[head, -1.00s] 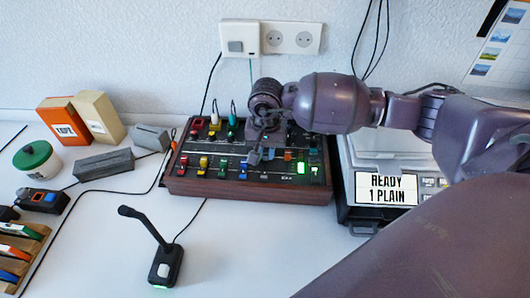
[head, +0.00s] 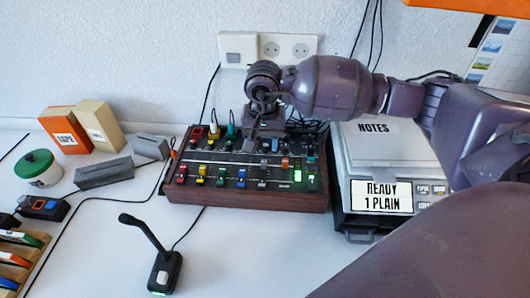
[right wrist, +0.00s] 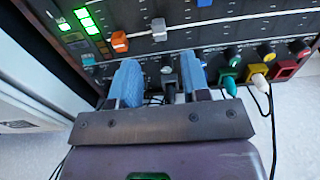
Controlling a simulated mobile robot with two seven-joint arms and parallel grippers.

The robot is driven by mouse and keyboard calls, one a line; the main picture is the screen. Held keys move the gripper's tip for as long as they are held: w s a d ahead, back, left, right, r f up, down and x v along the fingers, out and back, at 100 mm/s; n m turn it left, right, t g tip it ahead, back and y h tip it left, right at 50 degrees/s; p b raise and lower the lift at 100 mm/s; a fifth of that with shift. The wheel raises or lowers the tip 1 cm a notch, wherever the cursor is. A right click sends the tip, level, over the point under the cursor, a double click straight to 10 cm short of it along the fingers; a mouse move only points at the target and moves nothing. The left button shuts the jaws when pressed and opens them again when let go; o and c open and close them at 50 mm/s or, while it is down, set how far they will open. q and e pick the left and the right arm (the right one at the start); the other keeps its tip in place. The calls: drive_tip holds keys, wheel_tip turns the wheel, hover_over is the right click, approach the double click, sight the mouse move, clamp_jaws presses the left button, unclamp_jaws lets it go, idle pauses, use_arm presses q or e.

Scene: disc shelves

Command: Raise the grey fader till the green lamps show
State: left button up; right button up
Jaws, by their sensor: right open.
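The grey fader (right wrist: 159,29) shows as a pale cap in the right wrist view, between the orange fader (right wrist: 119,41) and the blue fader (right wrist: 204,2). Several green lamps (right wrist: 84,17) glow beside the faders, and they also glow in the head view (head: 297,176). My right gripper (right wrist: 158,80) is open and empty, its two blue fingers apart over the back of the panel. The grey cap is beyond the fingertips, not between them. In the head view my right wrist hides part of the mixer's back. My left gripper is out of view.
The wood-sided mixer (head: 245,197) stands mid-table. A microphone (head: 163,270) stands in front. Knobs and coloured plugs (right wrist: 258,80) crowd the mixer's back edge.

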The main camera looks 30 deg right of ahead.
sight(264, 161)
drive_tip(key=shift+r, duration=2.2)
